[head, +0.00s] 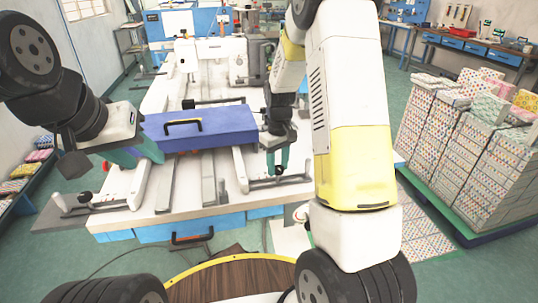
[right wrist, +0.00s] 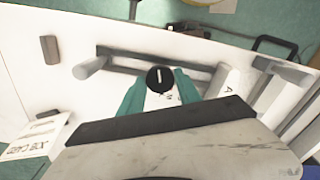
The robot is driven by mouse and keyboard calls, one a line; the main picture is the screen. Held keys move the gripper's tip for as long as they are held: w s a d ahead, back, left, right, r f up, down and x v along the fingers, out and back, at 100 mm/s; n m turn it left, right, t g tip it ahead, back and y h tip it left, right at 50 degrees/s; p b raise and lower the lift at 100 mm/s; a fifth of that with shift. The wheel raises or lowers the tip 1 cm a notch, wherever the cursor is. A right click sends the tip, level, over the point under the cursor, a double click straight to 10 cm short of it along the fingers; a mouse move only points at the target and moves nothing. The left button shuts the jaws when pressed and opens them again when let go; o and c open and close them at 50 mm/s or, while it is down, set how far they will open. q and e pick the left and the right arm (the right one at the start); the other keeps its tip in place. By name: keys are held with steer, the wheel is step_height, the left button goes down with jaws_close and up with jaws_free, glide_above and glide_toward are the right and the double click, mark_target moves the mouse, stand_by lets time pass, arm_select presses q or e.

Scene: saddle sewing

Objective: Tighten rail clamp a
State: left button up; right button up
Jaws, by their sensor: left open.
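Rail clamp a is a grey bar-shaped clamp with a round black knob (right wrist: 160,78) that bears a white line. A letter A shows on the grey rail beside it in the right wrist view. The clamp sits on the right rail (head: 247,180) in the head view. My right gripper (head: 278,158) points down at this clamp, its teal fingers (right wrist: 160,90) on either side of the knob. I cannot tell whether they press on it. My left gripper (head: 138,154) is open at the left end of the blue box, above the white table.
A blue-purple box (head: 205,128) with a yellow-and-black handle lies across the rails. Another clamp (head: 86,198) is at the left front of the white table (head: 180,205). A sewing machine (head: 215,50) stands behind. Stacked patterned boxes (head: 450,140) stand to the right.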

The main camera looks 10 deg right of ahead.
jaws_close()
steer(key=shift+m, duration=0.4)
steer(key=m, duration=0.7)
steer(key=shift+m, duration=0.3)
steer(key=m, duration=1.1)
steer(key=shift+d+m, duration=0.1)
steer(key=shift+m, duration=0.3)
